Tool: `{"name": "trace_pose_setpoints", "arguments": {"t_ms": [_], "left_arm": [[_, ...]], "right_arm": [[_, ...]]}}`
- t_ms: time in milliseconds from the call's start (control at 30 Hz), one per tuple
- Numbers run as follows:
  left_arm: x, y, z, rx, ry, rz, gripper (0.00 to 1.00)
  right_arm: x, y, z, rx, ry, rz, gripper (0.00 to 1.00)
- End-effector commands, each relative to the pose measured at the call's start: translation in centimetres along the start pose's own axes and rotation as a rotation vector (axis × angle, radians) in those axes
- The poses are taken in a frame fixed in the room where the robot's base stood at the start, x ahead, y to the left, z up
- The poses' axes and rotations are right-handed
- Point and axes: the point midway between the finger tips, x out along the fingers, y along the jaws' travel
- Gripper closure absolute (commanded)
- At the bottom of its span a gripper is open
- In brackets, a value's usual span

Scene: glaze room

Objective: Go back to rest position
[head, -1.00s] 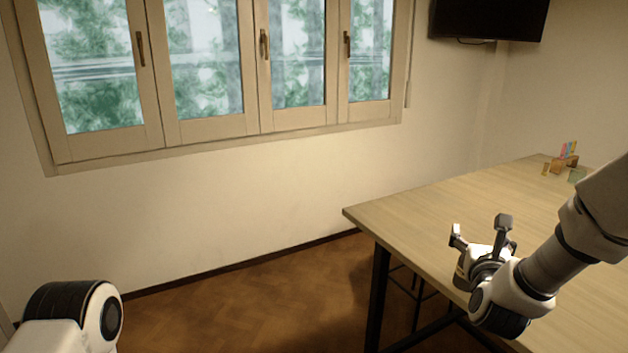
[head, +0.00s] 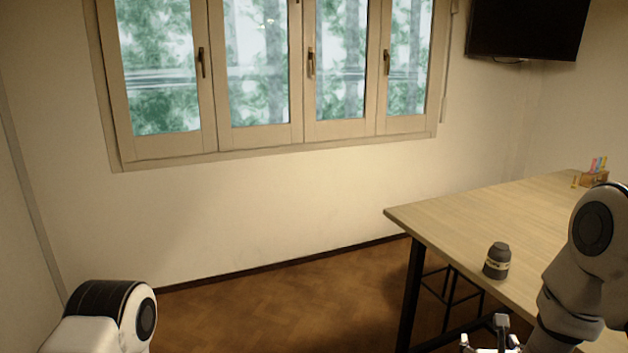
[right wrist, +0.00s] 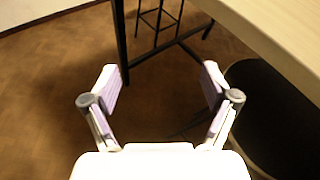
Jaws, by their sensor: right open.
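My right gripper (head: 487,338) is low at the bottom edge of the head view, in front of the table's near side. In the right wrist view the right gripper (right wrist: 160,82) is open with nothing between its fingers, over the floor beside the table edge. A dark grey jar with a pale label band (head: 497,261) stands upright on the table (head: 460,215), apart from the gripper. Part of my left arm shows at the lower left of the head view. My left gripper is not in view.
A small wooden holder with coloured items (head: 594,179) stands at the table's far end. A dark stool (head: 447,288) is under the table; it also shows in the right wrist view (right wrist: 160,18). Brown floor (head: 290,310) lies open left of the table.

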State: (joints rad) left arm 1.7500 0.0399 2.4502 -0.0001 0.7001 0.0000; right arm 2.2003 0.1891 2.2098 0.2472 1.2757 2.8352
Motion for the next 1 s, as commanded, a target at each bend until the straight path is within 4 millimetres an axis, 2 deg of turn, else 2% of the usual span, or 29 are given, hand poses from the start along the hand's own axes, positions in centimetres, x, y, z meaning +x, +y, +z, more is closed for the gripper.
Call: {"name": "trace_pose_setpoints", "arguments": {"t_ms": [33, 67, 167, 200, 267, 300, 400, 500, 600, 700, 833, 867, 1000], "left_arm": [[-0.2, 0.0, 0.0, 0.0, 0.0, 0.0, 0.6], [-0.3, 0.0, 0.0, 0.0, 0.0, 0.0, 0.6], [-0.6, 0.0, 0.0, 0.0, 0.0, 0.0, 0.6], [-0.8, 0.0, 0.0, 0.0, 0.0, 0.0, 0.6], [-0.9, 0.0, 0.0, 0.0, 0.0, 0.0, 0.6], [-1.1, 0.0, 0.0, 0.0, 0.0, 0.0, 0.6], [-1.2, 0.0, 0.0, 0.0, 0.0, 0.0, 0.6], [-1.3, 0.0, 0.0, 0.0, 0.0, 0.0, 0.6], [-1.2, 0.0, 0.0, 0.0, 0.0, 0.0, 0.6], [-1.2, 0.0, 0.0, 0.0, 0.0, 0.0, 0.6], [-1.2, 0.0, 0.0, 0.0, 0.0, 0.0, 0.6], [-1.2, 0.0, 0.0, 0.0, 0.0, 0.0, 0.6], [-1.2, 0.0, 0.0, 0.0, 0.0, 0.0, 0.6]], "right_arm": [[-0.5, 0.7, -2.8, -0.059, 0.06, 0.024, 0.14], [-0.9, 1.2, -4.5, -0.104, 0.097, 0.042, 0.14], [-3.2, 2.8, -11.5, -0.354, 0.249, 0.141, 0.14], [-4.7, 3.5, -14.7, -0.494, 0.316, 0.205, 0.14], [-7.5, 4.2, -19.4, -0.742, 0.409, 0.334, 0.14], [-9.7, 4.6, -22.3, -0.924, 0.457, 0.443, 0.14], [-14.7, 5.0, -27.5, -1.345, 0.495, 0.735, 0.14], [-18.9, 5.0, -30.6, -1.72, 0.422, 1.043, 0.14], [-21.9, 4.9, -31.9, -2.053, 0.236, 1.336, 0.14], [-24.0, 4.7, -32.5, -2.325, -0.029, 1.585, 0.14], [-25.1, 4.6, -32.9, -2.547, -0.348, 1.771, 0.14], [-25.1, 4.6, -32.9, 2.542, 0.391, -1.767, 0.14], [-25.1, 4.5, -33.0, 2.471, 0.468, -1.702, 0.14]]}}
